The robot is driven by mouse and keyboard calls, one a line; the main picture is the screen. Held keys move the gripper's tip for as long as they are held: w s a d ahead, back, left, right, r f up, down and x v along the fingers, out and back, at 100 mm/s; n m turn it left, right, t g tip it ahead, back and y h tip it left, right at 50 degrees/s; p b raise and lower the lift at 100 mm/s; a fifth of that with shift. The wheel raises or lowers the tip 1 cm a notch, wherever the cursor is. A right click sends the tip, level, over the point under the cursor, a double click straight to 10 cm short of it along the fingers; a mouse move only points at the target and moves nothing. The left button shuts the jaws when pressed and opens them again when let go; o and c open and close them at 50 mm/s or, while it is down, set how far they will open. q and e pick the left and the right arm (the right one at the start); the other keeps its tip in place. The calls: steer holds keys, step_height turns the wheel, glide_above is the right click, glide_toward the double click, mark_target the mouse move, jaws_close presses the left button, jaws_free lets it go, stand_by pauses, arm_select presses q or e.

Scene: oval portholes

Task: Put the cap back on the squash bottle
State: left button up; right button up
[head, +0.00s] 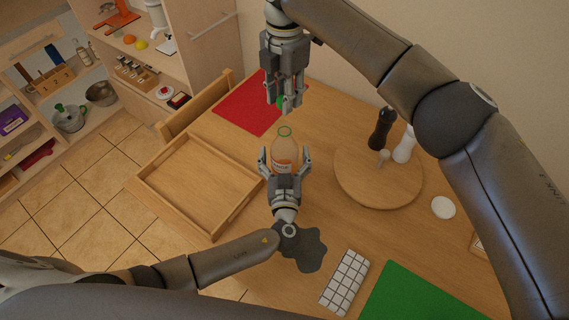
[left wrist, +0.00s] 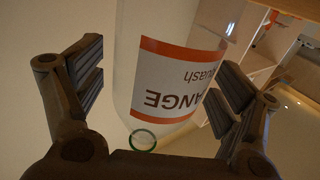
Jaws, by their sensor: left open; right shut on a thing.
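In the left wrist view the bottle (left wrist: 175,75) appears upside down, between the fingers. My left gripper (head: 285,162) is open around the bottle, with a finger on each side. In the left wrist view my left gripper (left wrist: 160,85) shows a gap between its left finger and the bottle. My right gripper (head: 285,108) points down beyond the bottle, shut on the green cap (head: 280,101), which its fingers partly hide.
A wooden tray (head: 160,190) lies left of the bottle, and a red mat (head: 235,112) behind it. A round board (head: 365,195) with a dark mill (head: 380,130) and a white mill (head: 404,146) stands right. A dark grey patch (head: 312,250) and a white tiled block (head: 344,283) lie nearer me.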

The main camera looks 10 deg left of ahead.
arm_select(q)
steer(key=shift+w+a, duration=0.15)
steer(key=shift+w, duration=0.55)
steer(key=c, duration=1.6)
arm_select(e)
glide_above(284, 127)
steer(key=shift+f, duration=2.45)
steer(key=shift+f, duration=0.85)
steer(key=shift+f, duration=0.55)
